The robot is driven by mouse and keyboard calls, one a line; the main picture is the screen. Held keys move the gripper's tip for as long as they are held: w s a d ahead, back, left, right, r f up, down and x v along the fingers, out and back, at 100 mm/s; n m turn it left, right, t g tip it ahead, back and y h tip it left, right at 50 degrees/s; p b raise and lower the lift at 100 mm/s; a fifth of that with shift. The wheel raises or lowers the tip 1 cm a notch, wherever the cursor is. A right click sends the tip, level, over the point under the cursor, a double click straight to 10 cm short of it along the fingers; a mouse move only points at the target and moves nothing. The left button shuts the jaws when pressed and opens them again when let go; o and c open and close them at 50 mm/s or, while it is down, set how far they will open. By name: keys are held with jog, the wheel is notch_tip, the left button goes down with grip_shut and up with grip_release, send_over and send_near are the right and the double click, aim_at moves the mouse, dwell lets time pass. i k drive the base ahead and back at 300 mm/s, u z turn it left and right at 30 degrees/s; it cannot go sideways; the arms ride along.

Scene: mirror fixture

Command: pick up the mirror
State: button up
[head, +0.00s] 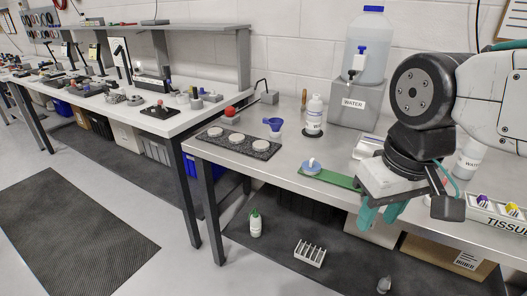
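No thing is plainly recognisable as the mirror. A small round blue-and-white piece (312,165) lies on a green plate (335,179) on the steel bench; I cannot tell whether it is the mirror. A dark speckled block (262,146) with white round discs on top lies farther left on the bench. My gripper (381,213) is at the right, pointing down near the bench's front edge. Its teal fingers are apart, with nothing seen between them. It is to the right of the green plate and hides part of the bench.
A blue funnel (273,125), a white bottle (314,115) and a water container (370,50) on a grey stand (353,103) are at the back. A tissue box (495,215) is at the right. The bench front between block and green plate is clear.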

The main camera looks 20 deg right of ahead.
aim_at(236, 138)
jog(key=u, duration=1.8)
jog(key=i, duration=2.8)
jog(key=z, duration=3.85)
